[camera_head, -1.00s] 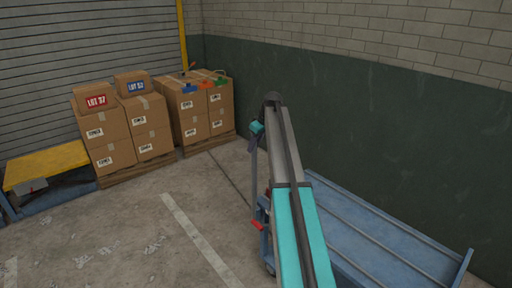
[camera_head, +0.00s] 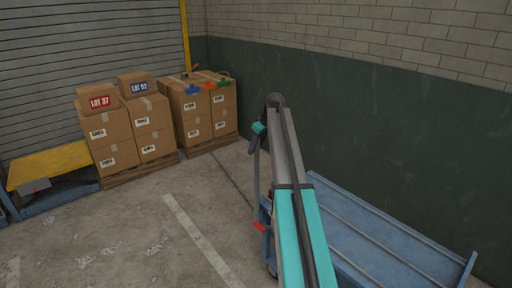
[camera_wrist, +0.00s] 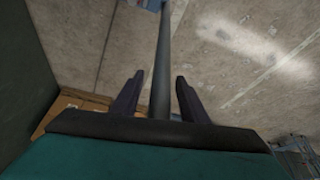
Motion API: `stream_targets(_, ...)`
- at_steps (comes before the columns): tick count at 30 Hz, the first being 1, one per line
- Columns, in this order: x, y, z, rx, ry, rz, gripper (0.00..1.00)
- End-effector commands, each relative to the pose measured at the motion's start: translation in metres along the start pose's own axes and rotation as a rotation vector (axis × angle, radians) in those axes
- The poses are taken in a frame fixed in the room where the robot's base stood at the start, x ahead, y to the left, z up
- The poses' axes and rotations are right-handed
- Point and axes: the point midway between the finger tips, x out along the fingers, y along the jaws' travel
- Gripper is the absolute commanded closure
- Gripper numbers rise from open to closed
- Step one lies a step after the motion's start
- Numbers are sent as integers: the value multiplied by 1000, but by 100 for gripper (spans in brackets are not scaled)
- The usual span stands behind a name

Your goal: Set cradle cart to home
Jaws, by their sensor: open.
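The cradle cart (camera_head: 385,238) is a blue platform with raised rails, beside the dark green wall at the lower right of the head view. My arm hides part of its left side. A thin grey upright bar (camera_head: 257,180) stands at its left end, near a red part (camera_head: 259,227). My gripper (camera_head: 255,146) is small and partly hidden near the top of that bar. In the wrist view my gripper (camera_wrist: 154,82) is open. A grey bar (camera_wrist: 162,60) runs between its two dark fingers, with gaps at both sides; contact cannot be told.
Boxes marked LOT 37 (camera_head: 100,102) and LOT 52 (camera_head: 139,87) top stacked cartons on a pallet. A second loaded pallet (camera_head: 213,143) stands beside it. A yellow-topped platform (camera_head: 48,163) is at the left. The concrete floor (camera_head: 130,230) in front is open.

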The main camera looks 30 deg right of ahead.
Motion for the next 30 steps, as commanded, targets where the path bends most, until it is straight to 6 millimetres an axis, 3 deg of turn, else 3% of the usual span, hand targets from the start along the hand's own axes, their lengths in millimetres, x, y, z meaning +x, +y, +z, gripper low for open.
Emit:
stream_targets(10, -25, 0, 0, 0, 0, 1, 60)
stream_targets(30, -124, 0, -1, -1, 2, 1, 60)
